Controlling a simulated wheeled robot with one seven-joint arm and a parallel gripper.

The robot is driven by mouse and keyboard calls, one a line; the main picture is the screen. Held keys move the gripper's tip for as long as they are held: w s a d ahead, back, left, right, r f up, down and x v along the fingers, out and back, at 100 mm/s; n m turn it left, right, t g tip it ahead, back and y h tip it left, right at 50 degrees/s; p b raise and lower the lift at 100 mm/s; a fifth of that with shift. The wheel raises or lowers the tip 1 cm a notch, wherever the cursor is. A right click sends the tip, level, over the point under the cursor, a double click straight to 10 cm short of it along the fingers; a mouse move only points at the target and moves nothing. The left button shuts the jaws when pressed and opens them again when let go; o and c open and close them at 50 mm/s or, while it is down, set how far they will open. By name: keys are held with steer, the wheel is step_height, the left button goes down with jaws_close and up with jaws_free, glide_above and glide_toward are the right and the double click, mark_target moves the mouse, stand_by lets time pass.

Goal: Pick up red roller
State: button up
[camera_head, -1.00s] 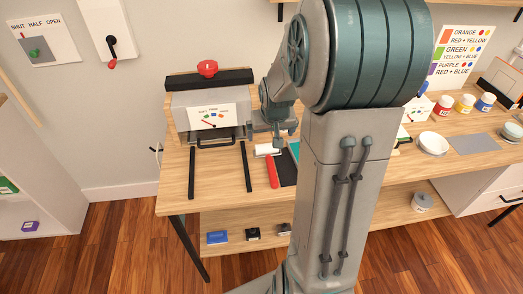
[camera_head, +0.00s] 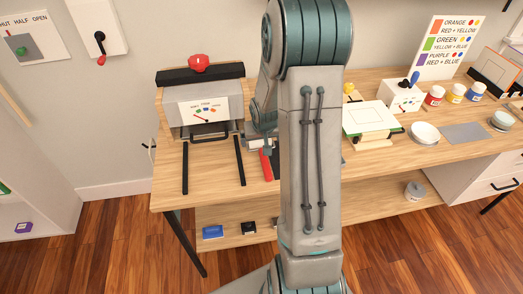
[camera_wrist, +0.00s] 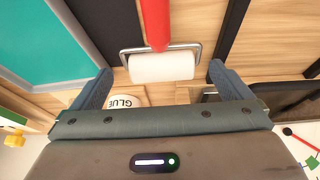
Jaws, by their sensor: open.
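The red roller has a red handle (camera_head: 266,165) and lies on the table right of the press, mostly hidden by my arm in the head view. In the wrist view its red handle (camera_wrist: 155,22) points up to the top edge and its white roller head (camera_wrist: 162,67) sits in a metal frame. My gripper (camera_wrist: 162,84) is open, with one finger on each side of the roller head and space between. In the head view my gripper (camera_head: 262,143) is over the roller's head end. Whether the fingers are at the roller's height is unclear.
The press (camera_head: 200,100) with a red knob stands close on the left. A white container marked GLUE (camera_wrist: 122,101) is near the left finger. A dark panel and a teal sheet (camera_wrist: 60,40) lie left of the handle. Paint jars (camera_head: 455,93) and a bowl (camera_head: 425,132) stand to the right.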

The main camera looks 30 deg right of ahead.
mark_target(261, 143)
steer(key=shift+x, duration=1.8)
steer(key=shift+w, duration=0.1)
steer(key=c, duration=1.1)
steer(key=shift+c, duration=0.2)
steer(key=shift+r, duration=0.15)
steer(key=shift+r, duration=0.6)
step_height(261, 143, up, 3)
steer(key=w+d+r, duration=0.3)
steer(key=d+r, duration=0.3)
steer(key=d, duration=0.5)
steer(key=shift+r+b, duration=0.25)
steer(key=shift+b, duration=0.05)
